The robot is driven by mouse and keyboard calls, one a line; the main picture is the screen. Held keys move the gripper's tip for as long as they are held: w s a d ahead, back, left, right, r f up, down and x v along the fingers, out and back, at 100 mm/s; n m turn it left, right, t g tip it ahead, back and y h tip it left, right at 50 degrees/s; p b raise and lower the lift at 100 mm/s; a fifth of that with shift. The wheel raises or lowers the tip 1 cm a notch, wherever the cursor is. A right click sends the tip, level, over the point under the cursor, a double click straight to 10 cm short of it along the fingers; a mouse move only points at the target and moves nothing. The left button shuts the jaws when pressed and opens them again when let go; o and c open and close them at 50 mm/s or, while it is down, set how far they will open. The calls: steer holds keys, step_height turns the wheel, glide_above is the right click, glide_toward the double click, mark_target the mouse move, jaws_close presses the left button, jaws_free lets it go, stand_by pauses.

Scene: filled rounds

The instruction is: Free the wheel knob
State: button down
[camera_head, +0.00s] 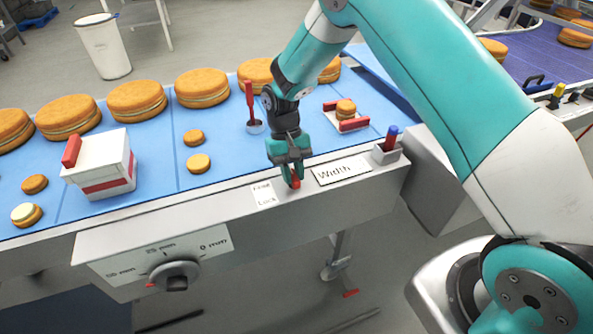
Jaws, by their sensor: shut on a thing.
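The wheel knob (175,275) is a dark round dial on the front panel. A white scale plate (160,255) above it reads 50 mm, 25 mm and 0 mm. A red mark shows at the knob's left side. My gripper (293,181) points down at the conveyor's front edge and is shut on a small red lever (295,182). The lever stands beside a label (264,194) that seems to read Free and Lock. My fingers hide part of the lever, so its exact setting cannot be told.
A white box with a red handle (102,165) stands on the blue belt (165,152), among several filled rounds (137,99). A Width label (341,171) and a grey block with a blue-and-red lever (388,146) lie right of my gripper. A red upright handle (250,105) stands behind.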

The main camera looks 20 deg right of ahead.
steer(key=shift+s+f, duration=0.1)
steer(key=shift+s, duration=0.15)
steer(key=c, duration=1)
jaws_free()
steer(key=shift+a, duration=0.1)
steer(key=shift+w, duration=0.1)
steer(key=shift+w+r, duration=0.15)
steer(key=shift+r, duration=0.1)
steer(key=b+v, duration=0.1)
steer(key=v, duration=1.6)
